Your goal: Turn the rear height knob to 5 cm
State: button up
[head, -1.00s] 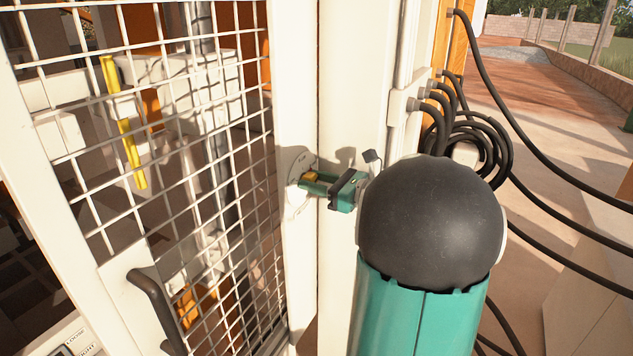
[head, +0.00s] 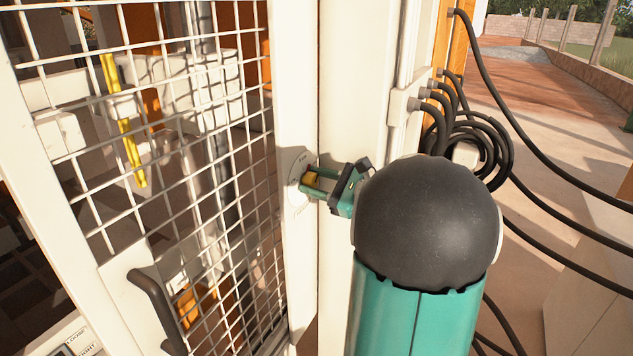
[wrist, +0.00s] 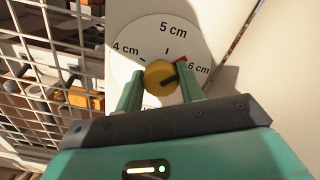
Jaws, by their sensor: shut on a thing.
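The rear height knob (wrist: 158,75) is a round yellow knob on a white dial (wrist: 125,66) marked 4 cm, 5 cm and 6 cm. A red pointer (wrist: 180,60) shows at the knob's upper right, between the 5 cm and 6 cm labels and nearer 6 cm. My gripper (wrist: 160,84) is shut on the knob, one green finger on each side. In the head view my gripper (head: 311,185) reaches the knob (head: 310,179) on the white post. The dial's lettering is too small to read there, and my fingers hide part of the knob.
A wire mesh door (head: 205,130) with a black handle (head: 158,305) stands left of the post (head: 350,90). Black cables (head: 480,130) loop and hang to the right of my arm. Open paved ground lies beyond them.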

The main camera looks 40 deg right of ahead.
jog(key=n, duration=0.4)
jog(key=shift+n, duration=0.3)
jog(key=shift+f+n, duration=0.1)
jog(key=shift+n, duration=1.6)
jog(key=shift+s, duration=0.1)
jog(key=o, duration=0.9)
jog(key=shift+o, duration=0.3)
jog(key=v, duration=1.3)
jog(key=shift+s, duration=0.35)
